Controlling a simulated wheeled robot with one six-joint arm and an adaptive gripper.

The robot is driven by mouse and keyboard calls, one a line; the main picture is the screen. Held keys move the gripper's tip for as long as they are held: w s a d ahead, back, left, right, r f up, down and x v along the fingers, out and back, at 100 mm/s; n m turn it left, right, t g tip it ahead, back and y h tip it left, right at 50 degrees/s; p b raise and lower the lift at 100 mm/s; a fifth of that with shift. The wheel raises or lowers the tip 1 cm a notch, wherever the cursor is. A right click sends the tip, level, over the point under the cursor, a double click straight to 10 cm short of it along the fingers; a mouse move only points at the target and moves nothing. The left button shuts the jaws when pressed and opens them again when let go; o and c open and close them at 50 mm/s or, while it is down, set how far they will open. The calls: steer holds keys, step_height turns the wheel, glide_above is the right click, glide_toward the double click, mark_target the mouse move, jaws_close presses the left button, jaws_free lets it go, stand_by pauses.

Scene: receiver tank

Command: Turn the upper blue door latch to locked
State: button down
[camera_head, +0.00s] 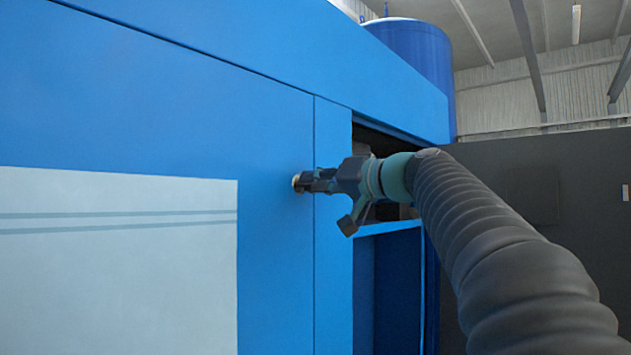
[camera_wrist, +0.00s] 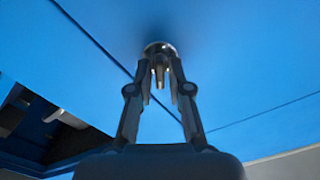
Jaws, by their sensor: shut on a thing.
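The upper door latch (camera_head: 297,182) is a small round metal fitting on the blue door (camera_head: 200,120), near the door's right edge. In the wrist view the latch (camera_wrist: 158,47) shows as a round metal disc with a part standing out from it between my fingertips. My gripper (camera_head: 308,182) reaches it from the right and is shut on that part. In the wrist view both fingers of my gripper (camera_wrist: 160,75) close in on it from either side. The fingers hide much of the latch, and I cannot tell which way it is turned.
A blue frame post (camera_head: 333,250) stands right of the door seam. Beyond it is an open dark recess (camera_head: 385,140) with a blue crossbar (camera_head: 390,228), close to my wrist. A pale panel (camera_head: 120,260) covers the door's lower left. A blue tank (camera_head: 415,50) rises behind.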

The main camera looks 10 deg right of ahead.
steer(key=m+p, duration=0.1)
steer(key=m, duration=1)
steer(key=shift+d+f, duration=0.1)
steer(key=shift+m, duration=0.3)
stand_by(0.3)
steer(key=c, duration=1.3)
jaws_free()
steer(key=shift+o, duration=0.2)
steer(key=v, duration=1.2)
